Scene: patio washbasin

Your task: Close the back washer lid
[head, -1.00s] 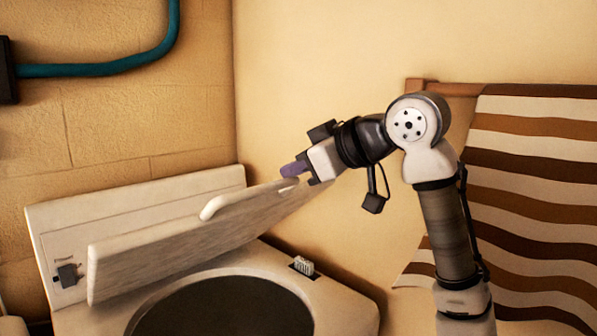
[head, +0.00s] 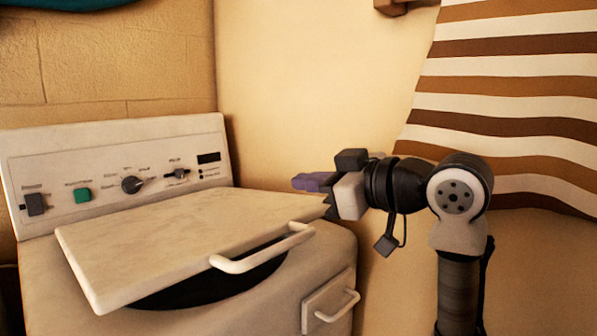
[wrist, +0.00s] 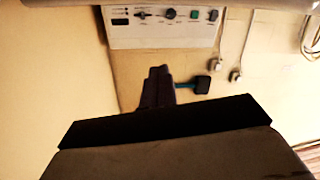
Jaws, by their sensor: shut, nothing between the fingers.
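The back washer lid (head: 170,240) is a pale slab with a white bar handle (head: 262,250) on its front edge. It is tilted at a low angle, with a dark gap of the tub opening (head: 215,290) showing under its front edge. My gripper (head: 305,182) is shut and empty, its purplish fingers pointing left at or just above the lid's right back corner. I cannot tell whether they touch the lid. In the wrist view, the shut fingers (wrist: 157,88) show below the washer's control panel (wrist: 165,27).
The washer body (head: 250,315) has a small front hatch with a handle (head: 335,305) at its right. A beige wall (head: 310,90) stands close behind, and a striped cloth (head: 510,110) hangs at the right. Wall sockets with plugs (wrist: 215,62) show in the wrist view.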

